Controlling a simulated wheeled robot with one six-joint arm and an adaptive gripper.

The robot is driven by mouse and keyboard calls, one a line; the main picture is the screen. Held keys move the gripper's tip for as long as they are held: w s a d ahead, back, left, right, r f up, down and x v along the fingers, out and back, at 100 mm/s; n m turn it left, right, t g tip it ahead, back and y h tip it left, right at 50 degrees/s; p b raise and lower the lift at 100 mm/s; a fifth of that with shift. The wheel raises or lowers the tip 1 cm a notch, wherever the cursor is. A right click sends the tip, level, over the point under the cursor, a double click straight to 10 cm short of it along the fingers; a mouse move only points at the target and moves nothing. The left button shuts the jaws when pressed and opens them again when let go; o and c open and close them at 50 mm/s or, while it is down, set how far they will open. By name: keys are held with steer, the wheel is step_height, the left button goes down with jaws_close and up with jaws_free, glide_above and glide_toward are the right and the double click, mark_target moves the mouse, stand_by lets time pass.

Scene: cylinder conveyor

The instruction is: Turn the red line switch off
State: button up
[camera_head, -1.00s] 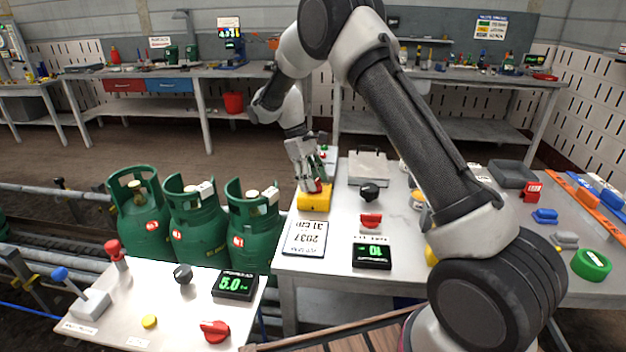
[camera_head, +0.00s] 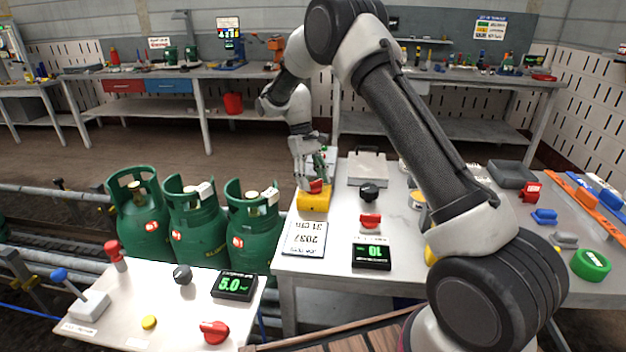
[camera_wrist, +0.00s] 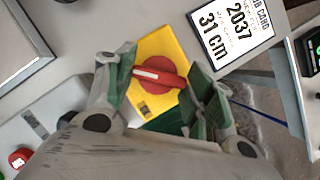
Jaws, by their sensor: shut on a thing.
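The red line switch is a round red knob with a white bar (camera_wrist: 159,73) on a yellow box. In the head view the red knob (camera_head: 316,187) sits on top of the yellow box (camera_head: 313,203), near the left edge of the right table. My gripper (camera_head: 317,178) reaches down onto it from above. In the wrist view the green-padded fingers of my gripper (camera_wrist: 165,80) stand on either side of the knob and are shut on its handle. The yellow box (camera_wrist: 160,45) is partly hidden behind the fingers and gripper body.
A job card (camera_head: 305,238) lies in front of the box. Another red knob (camera_head: 370,220), a black knob (camera_head: 369,192) and a green-digit display (camera_head: 371,256) stand to the right. Green gas cylinders (camera_head: 250,232) stand left. Another red switch (camera_head: 214,331) is on the near-left panel.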

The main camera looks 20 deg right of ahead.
steer(key=o, duration=1)
steer(key=shift+r, duration=0.1)
steer(key=v, duration=1.1)
steer(key=shift+w+r, duration=0.3)
steer(key=shift+r, duration=0.05)
steer(key=shift+w+a, duration=0.1)
